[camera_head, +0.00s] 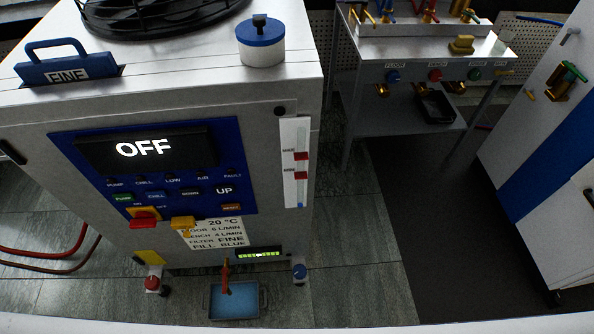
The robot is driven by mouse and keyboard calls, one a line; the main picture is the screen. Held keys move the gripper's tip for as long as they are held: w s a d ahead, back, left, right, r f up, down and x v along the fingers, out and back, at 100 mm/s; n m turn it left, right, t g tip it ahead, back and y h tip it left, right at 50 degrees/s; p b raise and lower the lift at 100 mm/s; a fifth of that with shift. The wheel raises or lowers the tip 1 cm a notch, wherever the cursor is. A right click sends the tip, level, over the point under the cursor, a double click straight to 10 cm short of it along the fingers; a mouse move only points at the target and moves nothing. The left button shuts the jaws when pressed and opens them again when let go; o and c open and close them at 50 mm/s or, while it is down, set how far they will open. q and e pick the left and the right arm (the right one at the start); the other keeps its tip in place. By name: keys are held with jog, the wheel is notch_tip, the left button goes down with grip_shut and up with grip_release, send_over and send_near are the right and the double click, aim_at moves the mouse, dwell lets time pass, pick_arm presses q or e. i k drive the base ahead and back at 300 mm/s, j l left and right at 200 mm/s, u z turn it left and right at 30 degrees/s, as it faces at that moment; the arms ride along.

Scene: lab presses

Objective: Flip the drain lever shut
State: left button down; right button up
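A white chiller cabinet (90,195) with a blue control panel (60,150) fills the left half of the head view. Its display (145,149) reads OFF. Low on its front, a slim orange-red lever (226,275) points roughly up and down above a blue tray (232,312) on the floor. It looks like the drain lever; no label on it is readable. A red-capped fitting (152,283) is to its left and a blue-capped fitting (299,271) to its right. Neither of my grippers is in view.
A red switch (145,218) and a yellow handle (182,223) stick out above the lever. Red hoses (45,252) lie at left. A valve bench (420,75) stands behind, and a white-and-blue cabinet (545,150) is at right. The floor between (365,240) is clear.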

aim_at(225, 270)
jog(key=k+j+u, duration=0.15)
jog(key=u, duration=0.2)
jog(key=k+j+u, duration=0.35)
jog(key=i+l, duration=0.1)
